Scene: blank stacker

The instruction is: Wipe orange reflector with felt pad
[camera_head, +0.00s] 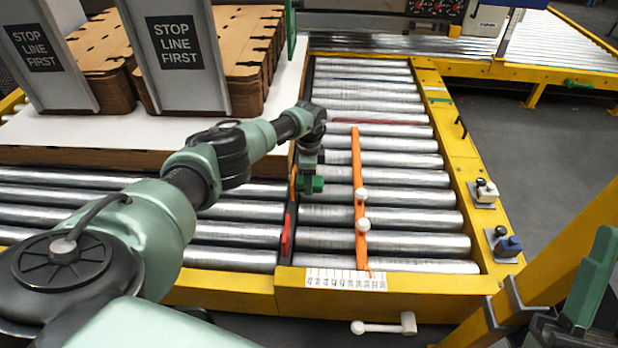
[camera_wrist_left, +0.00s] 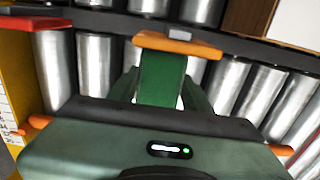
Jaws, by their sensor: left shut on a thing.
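My left gripper (camera_head: 312,177) is low over the rollers, beside the dark rail between the two roller beds. It is shut on a green block, which I take for the felt pad (camera_head: 312,187); it also shows between the fingers in the left wrist view (camera_wrist_left: 162,80). The orange reflector (camera_head: 293,184) is a small orange piece on the rail, just left of the pad. In the left wrist view, the orange reflector (camera_wrist_left: 155,42) lies across the pad's far end, with a small grey piece on it. The two look close together; I cannot tell whether they touch.
An orange bar (camera_head: 358,190) with white knobs crosses the rollers to the right. A red piece (camera_head: 287,232) sits nearer on the rail. Cardboard stacks (camera_head: 245,60) stand on a white board at the back left. A yellow frame (camera_head: 455,180) edges the rollers.

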